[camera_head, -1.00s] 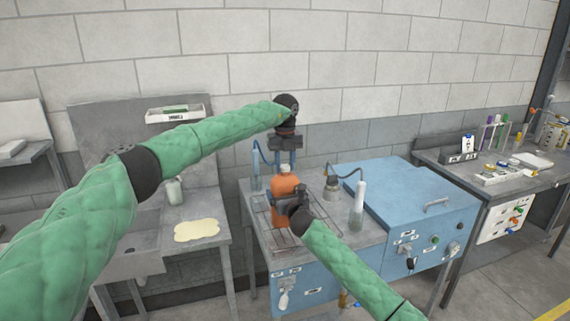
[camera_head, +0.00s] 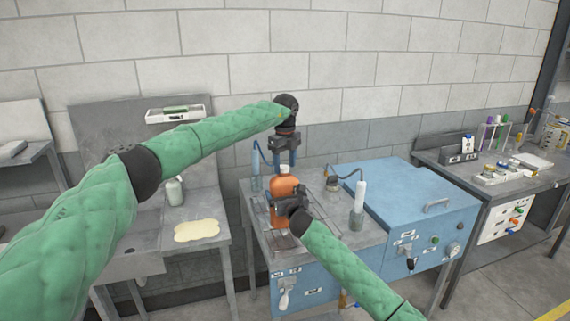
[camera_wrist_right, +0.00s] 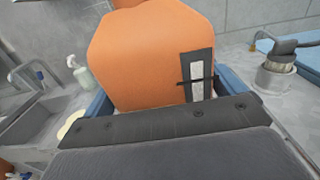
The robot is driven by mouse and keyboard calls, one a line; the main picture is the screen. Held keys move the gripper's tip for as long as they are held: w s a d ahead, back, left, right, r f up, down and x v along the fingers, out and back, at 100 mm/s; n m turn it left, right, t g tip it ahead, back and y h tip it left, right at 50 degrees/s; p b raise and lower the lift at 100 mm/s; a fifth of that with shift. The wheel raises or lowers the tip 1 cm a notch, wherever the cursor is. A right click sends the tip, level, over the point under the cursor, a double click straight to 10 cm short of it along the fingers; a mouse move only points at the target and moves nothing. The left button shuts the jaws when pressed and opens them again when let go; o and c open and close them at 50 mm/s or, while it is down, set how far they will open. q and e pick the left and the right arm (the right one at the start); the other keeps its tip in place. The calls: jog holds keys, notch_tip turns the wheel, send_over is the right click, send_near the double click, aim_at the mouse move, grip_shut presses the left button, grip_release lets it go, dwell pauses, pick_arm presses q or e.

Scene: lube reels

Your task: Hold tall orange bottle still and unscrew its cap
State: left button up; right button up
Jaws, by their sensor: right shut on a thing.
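The tall orange bottle (camera_head: 280,208) with a pale cap (camera_head: 284,169) stands upright on the blue-sided bench. Its orange body (camera_wrist_right: 150,60) fills the middle of the right wrist view. My right gripper (camera_head: 286,204) is shut on the bottle body from the front, with a blue finger on each side. My left gripper (camera_head: 284,162) points straight down over the cap. Its blue fingers are apart, with their tips about level with the cap; contact with the cap cannot be made out.
A clear vessel with a white top (camera_head: 358,204) and a small grey container (camera_head: 333,183) with a hose stand right of the bottle. A blue lidded box (camera_head: 405,195) is farther right. A sink (camera_head: 140,245) and a soap bottle (camera_head: 174,192) are at the left.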

aim_at(285, 166)
pick_arm(q)
jog(key=shift+r, duration=2.1)
jog(key=shift+d+r, duration=0.2)
jog(key=shift+r, duration=0.3)
jog(key=shift+d+r, duration=0.15)
jog(key=shift+r, duration=0.3)
jog(key=m, duration=0.3)
jog(key=shift+r, duration=0.4)
jog(key=m, duration=0.4)
jog(key=shift+r, duration=0.3)
jog(key=m, duration=0.6)
jog(key=shift+a+r+m, duration=0.2)
jog(key=shift+a+m, duration=0.05)
jog(key=shift+m, duration=0.15)
jog(key=m, duration=0.4)
jog(key=shift+a, duration=0.1)
jog(key=m, duration=0.5)
jog(key=shift+f, duration=4.05)
